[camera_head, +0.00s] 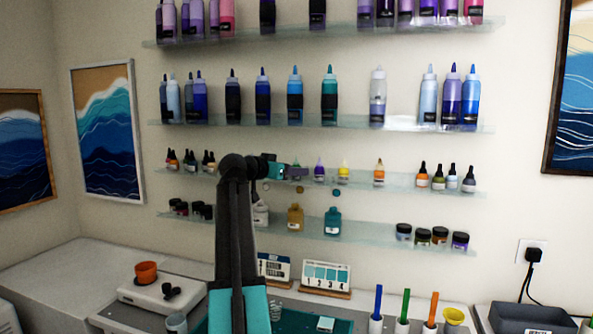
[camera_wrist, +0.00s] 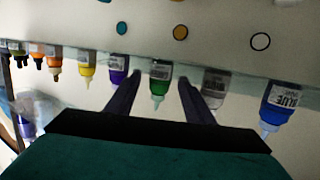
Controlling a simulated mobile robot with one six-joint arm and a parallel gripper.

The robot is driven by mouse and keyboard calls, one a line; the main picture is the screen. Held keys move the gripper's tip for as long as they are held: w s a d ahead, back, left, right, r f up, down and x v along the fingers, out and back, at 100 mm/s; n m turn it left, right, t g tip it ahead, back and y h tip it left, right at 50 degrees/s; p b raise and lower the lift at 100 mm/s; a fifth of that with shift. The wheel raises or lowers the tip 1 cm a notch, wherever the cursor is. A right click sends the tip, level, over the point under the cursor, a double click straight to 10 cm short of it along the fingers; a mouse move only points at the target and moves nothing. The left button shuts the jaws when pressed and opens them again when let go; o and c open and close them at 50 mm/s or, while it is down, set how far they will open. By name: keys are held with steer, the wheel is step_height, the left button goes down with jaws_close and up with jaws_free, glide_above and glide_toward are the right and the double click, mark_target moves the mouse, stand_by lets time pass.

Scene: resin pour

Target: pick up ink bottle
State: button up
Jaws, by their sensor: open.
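My gripper (camera_head: 297,173) is raised in front of the third shelf, pointing toward its small ink bottles. In the wrist view, which looks upside down, my gripper (camera_wrist: 158,80) has its two dark fingers apart. A green ink bottle (camera_wrist: 159,82) shows between them; I cannot tell whether either finger touches it. A purple ink bottle (camera_wrist: 119,74) is just left of the fingers, partly hidden. A grey-labelled bottle (camera_wrist: 216,82) is behind the right finger, with a blue ink bottle (camera_wrist: 282,103) farther right. In the head view, my gripper hides the green bottle.
Beside the purple bottle (camera_head: 319,171) stand yellow (camera_head: 343,172) and orange (camera_head: 379,173) ink bottles. The glass shelf (camera_head: 400,181) also holds small bottles at both ends. Another shelf (camera_head: 370,238) with jars is close below, and a shelf (camera_head: 400,125) of tall bottles is above.

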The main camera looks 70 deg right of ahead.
mark_target(296, 159)
steer(key=shift+x, duration=0.85)
steer(key=c, duration=1.1)
steer(key=shift+r, duration=0.15)
steer(key=shift+c, duration=0.2)
steer(key=shift+r+b, duration=0.45)
steer(key=shift+r, duration=1)
steer(key=shift+s+a+r, duration=0.1)
steer(key=shift+r, duration=0.1)
steer(key=shift+s+a+b, duration=0.2)
steer(key=shift+s+a, duration=0.1)
steer(key=shift+a, duration=0.3)
steer(key=shift+s+a+b, duration=0.15)
steer(key=shift+s+a, duration=0.15)
steer(key=shift+a, duration=0.35)
steer(key=s+a+r+b, duration=0.1)
steer(key=s+a+b, duration=0.1)
steer(key=s+a, duration=0.4)
steer(key=a, duration=0.5)
steer(key=shift+a+r, duration=0.25)
steer(key=shift+a, duration=0.05)
